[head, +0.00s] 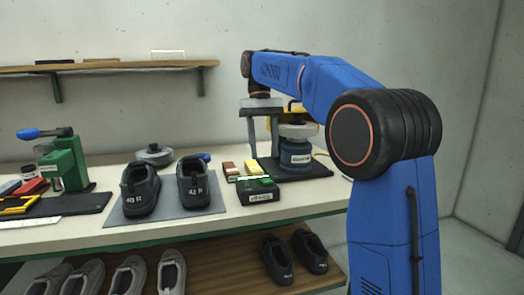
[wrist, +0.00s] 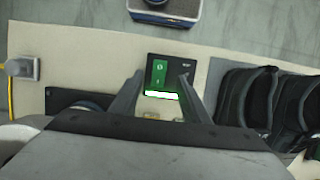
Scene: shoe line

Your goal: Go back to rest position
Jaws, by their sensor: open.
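My gripper (wrist: 160,76) is open, with its two dark fingers apart and nothing between them. In the wrist view it hangs over the bench, and its fingertips frame a black box with a green panel (wrist: 160,73). In the head view my blue arm rises at the right and bends over the bench. Its end points down behind the black box (head: 262,196), close to the blue round pot (head: 295,155). The gap between the fingertips and the bench is hard to judge.
Two black shoes (head: 139,190) (head: 194,183) stand on a grey mat. Red and yellow blocks (head: 229,170) lie near the black box. A green press (head: 65,160) is at the left. A wall shelf (head: 110,66) is above; more shoes (head: 172,272) stand on the lower shelf.

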